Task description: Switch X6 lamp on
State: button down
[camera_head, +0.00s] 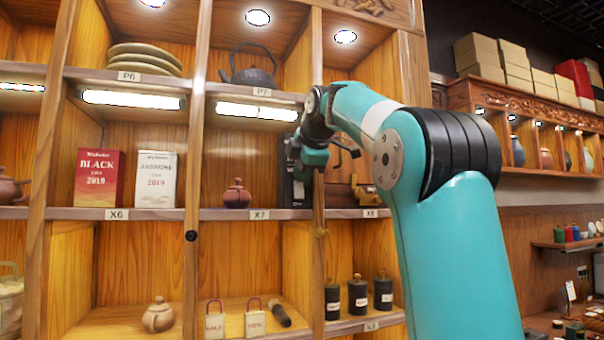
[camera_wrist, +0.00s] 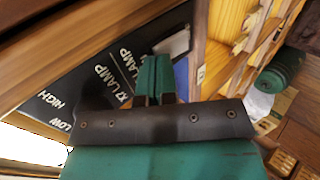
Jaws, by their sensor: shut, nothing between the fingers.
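The X6 bay, marked by the X6 label (camera_head: 116,214), holds two tea boxes. A bright white lamp strip (camera_head: 131,99) is at its top. A similar bright strip (camera_head: 257,112) is above the X7 label (camera_head: 260,215). A dark control panel (camera_head: 297,190) stands at the right side of the X7 bay, partly behind my gripper (camera_head: 303,160). In the wrist view the panel (camera_wrist: 75,85) reads X7 LAMP, another LAMP, HIGH and LOW; the second lamp's number is hidden. My gripper's teal fingers (camera_wrist: 154,80) are shut and empty in front of the panel. Contact is unclear.
A red BLACK box (camera_head: 99,178) and a white JASMINE box (camera_head: 156,180) stand in X6. A brown teapot (camera_head: 237,194) is left of the panel. A wooden post (camera_head: 319,200) rises beside my gripper. Dark canisters (camera_head: 358,295) stand below.

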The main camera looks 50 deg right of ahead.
jog(key=shift+s+a, duration=0.25)
jog(key=p+v, duration=0.5)
jog(key=v, duration=0.7)
jog(key=shift+d+r, duration=0.2)
jog(key=shift+r, duration=0.25)
jog(key=shift+w, duration=0.1)
